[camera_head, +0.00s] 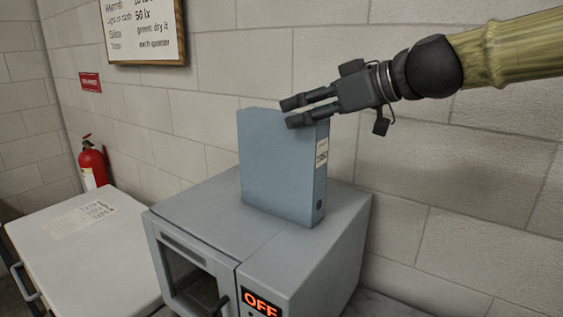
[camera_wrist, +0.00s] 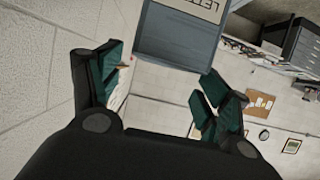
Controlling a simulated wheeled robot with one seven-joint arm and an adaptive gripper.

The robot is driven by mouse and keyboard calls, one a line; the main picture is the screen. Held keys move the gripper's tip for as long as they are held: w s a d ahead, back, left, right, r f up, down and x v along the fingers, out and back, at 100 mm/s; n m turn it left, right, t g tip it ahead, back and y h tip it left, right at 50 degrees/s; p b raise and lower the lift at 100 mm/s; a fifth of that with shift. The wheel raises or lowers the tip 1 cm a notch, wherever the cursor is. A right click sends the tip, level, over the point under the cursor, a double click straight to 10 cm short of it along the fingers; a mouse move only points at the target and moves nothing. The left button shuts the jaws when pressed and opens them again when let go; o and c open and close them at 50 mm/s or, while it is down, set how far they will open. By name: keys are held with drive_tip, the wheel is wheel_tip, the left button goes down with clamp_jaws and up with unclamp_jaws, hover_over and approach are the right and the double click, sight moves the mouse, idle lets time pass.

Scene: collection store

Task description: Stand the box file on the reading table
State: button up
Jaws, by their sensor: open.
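The blue-grey box file (camera_head: 275,165) stands upright on top of a grey oven-like cabinet (camera_head: 190,222), with a white label on its narrow spine. My gripper (camera_head: 288,113) is open at the file's top edge, coming in from the right. In the head view I cannot tell whether the fingers touch the file. In the wrist view the file (camera_wrist: 180,45) lies ahead, roughly between the two spread fingers (camera_wrist: 162,68), with part of its label in sight. I cannot identify the reading table for certain in either view.
A white-topped unit (camera_head: 85,245) with a paper sheet stands at left. A red fire extinguisher (camera_head: 93,163) is behind it. The cabinet shows a lit OFF sign (camera_head: 262,303). A block wall (camera_head: 440,150) stands close behind. The wrist view shows a cork board (camera_wrist: 258,103).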

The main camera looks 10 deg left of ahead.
sight(286, 114)
drive_tip(key=shift+p+x, duration=0.75)
drive_tip(key=shift+x, duration=1.45)
clamp_jaws()
